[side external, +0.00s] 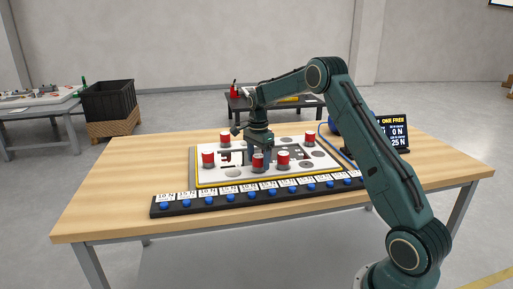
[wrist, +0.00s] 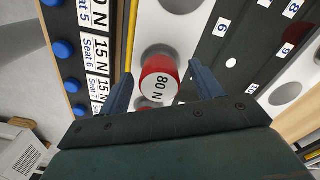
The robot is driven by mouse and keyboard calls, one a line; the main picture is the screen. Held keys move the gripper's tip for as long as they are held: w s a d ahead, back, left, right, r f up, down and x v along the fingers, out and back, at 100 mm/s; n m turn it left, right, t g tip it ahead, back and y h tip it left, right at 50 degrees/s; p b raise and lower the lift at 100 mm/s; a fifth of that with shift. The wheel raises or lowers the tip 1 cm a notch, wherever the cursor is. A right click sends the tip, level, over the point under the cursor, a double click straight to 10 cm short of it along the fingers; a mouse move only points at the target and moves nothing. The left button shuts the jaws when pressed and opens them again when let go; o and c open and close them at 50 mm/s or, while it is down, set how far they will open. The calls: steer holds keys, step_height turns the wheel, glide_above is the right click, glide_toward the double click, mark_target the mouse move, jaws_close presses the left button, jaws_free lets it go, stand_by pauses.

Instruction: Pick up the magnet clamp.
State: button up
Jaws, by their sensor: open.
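In the wrist view a red magnet clamp (wrist: 158,66) with a white top marked "80 N" stands on the pale plate. My gripper (wrist: 159,70) is open, with one blue finger on each side of this clamp and visible gaps between. In the side view my gripper (side external: 263,157) points down over the white plate (side external: 206,179). A red and white clamp (side external: 258,164) stands at its fingers; I cannot tell whether it is the "80 N" one. Other similar clamps stand at left (side external: 208,159), behind (side external: 225,141), and at right (side external: 283,159) and far right (side external: 309,141).
A black rail (side external: 262,202) with blue knobs and force labels runs along the plate's front. A display (side external: 394,133) and a blue cable (side external: 334,145) are at the right. The wooden table (side external: 125,190) is bare at the left. The plate has dark openings and round grey discs.

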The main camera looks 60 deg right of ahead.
mark_target(259, 156)
steer(key=shift+f, duration=0.15)
stand_by(0.3)
steer(key=c, duration=1.3)
step_height(259, 156, up, 20)
stand_by(0.9)
